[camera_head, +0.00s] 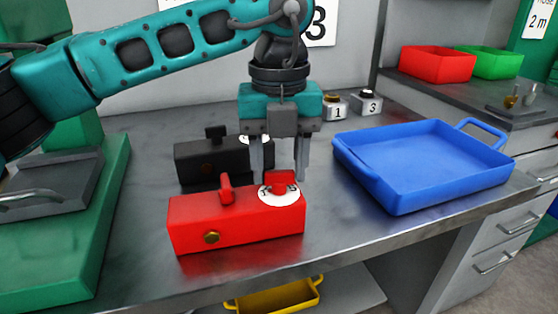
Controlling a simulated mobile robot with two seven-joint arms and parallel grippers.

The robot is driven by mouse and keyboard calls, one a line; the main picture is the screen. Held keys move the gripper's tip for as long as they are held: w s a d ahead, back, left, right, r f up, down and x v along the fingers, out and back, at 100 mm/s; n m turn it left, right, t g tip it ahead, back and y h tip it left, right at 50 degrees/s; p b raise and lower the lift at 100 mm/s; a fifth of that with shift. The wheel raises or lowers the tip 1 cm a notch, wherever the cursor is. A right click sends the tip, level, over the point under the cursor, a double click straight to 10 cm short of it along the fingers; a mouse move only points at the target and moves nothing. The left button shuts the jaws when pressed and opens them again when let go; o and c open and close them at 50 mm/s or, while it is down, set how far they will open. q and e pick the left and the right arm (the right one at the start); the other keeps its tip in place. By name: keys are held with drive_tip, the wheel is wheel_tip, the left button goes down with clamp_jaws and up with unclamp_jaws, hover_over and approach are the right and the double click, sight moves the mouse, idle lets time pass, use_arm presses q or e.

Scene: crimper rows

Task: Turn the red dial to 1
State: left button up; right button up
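The number the dial points at is too small to tell. My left gripper (279,178) points down over the dial, its two fingers apart with the dial near their tips. I cannot tell whether the fingers touch the dial. My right gripper is not in view.
A black box (204,161) with its own dial stands just behind the red one. A blue tray (425,201) lies to the right. A green-based machine (105,200) is at left. Bare bench lies in front.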

sight(279, 172)
use_arm(q)
drive_tip(key=o, duration=0.4)
wheel_tip(279, 172, up, 13)
drive_tip(key=shift+p, duration=1.2)
drive_tip(key=shift+s, duration=0.1)
